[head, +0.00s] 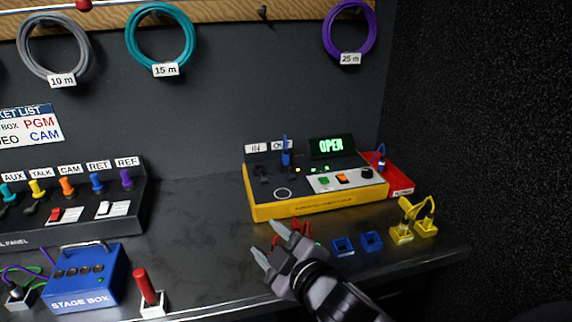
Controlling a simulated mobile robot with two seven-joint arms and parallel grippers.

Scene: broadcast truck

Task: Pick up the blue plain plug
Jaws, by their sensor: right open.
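A blue plug (286,154) stands upright at the back of the yellow tester (318,207), near the label whose text starts with O. Another blue plug (380,157) stands at the red tray (396,184) to the right of the tester. I cannot tell which of the two is plain. My right gripper (266,240) is open and empty over the front of the worktop, in front of the tester and apart from both blue plugs. Its fingers point up and left in the picture. My left gripper is not in view.
Two blue holders (343,246) look empty. Yellow plugs (404,211) stand in yellow holders to the right. Red parts (304,226) are partly hidden behind my right gripper. A red-handled piece (145,285) and the stage box (88,277) stand left. The worktop (195,225) between is clear.

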